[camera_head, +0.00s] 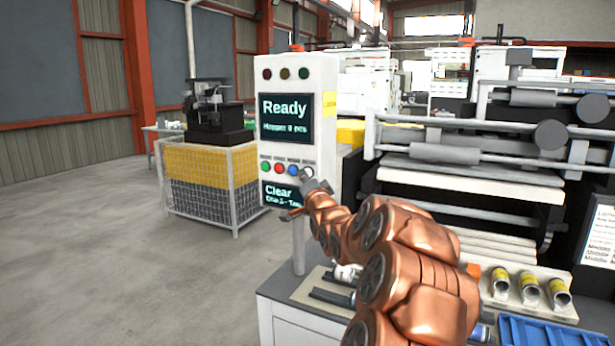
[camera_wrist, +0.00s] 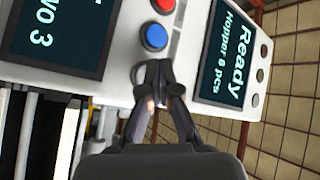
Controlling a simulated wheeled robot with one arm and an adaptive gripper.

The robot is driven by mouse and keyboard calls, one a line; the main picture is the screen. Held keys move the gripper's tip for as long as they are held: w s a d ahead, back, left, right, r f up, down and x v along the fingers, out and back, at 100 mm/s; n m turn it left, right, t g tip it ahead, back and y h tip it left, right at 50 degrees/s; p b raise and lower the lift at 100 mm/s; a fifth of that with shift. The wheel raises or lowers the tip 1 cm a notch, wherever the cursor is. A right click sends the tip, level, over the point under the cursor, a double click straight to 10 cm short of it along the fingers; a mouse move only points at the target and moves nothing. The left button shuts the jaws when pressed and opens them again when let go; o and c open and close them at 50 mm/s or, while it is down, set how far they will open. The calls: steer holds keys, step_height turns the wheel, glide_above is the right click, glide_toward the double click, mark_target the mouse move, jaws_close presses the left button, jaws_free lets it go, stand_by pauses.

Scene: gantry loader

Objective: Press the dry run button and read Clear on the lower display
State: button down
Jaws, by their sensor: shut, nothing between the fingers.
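A white control panel (camera_head: 331,130) stands on a post in the head view. Its upper display (camera_head: 286,118) reads Ready, with a smaller Hopper line below. The lower display (camera_head: 280,194) reads Clear in large letters; its second line is small and partly covered by my gripper. Between the displays is a row of green (camera_head: 266,167), red (camera_head: 279,168), blue (camera_head: 293,170) and whitish (camera_head: 308,173) buttons. Their labels are too small to read. My gripper (camera_wrist: 155,68) is shut and empty, its tips at the panel beside the blue button (camera_wrist: 154,37). They hide the spot there; contact is unclear.
A wire cage (camera_head: 212,180) with a yellow band and a dark machine on top stands left of the panel. A roller machine (camera_head: 455,165) is at right. A bench with a blue tray (camera_head: 550,332) is in front. Open floor lies at left.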

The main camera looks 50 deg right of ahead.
steer(key=shift+a, duration=0.3)
steer(key=shift+s+a+f, duration=0.1)
steer(key=shift+s+a+b, duration=0.25)
steer(key=shift+a+b, duration=0.35)
steer(key=shift+a, duration=0.15)
steer(key=shift+s+a+b, duration=0.2)
steer(key=shift+a+b, duration=0.4)
steer(key=shift+a, duration=0.2)
steer(key=shift+s+a+b, duration=0.25)
steer(key=shift+a+b, duration=0.35)
steer(key=shift+a, duration=0.15)
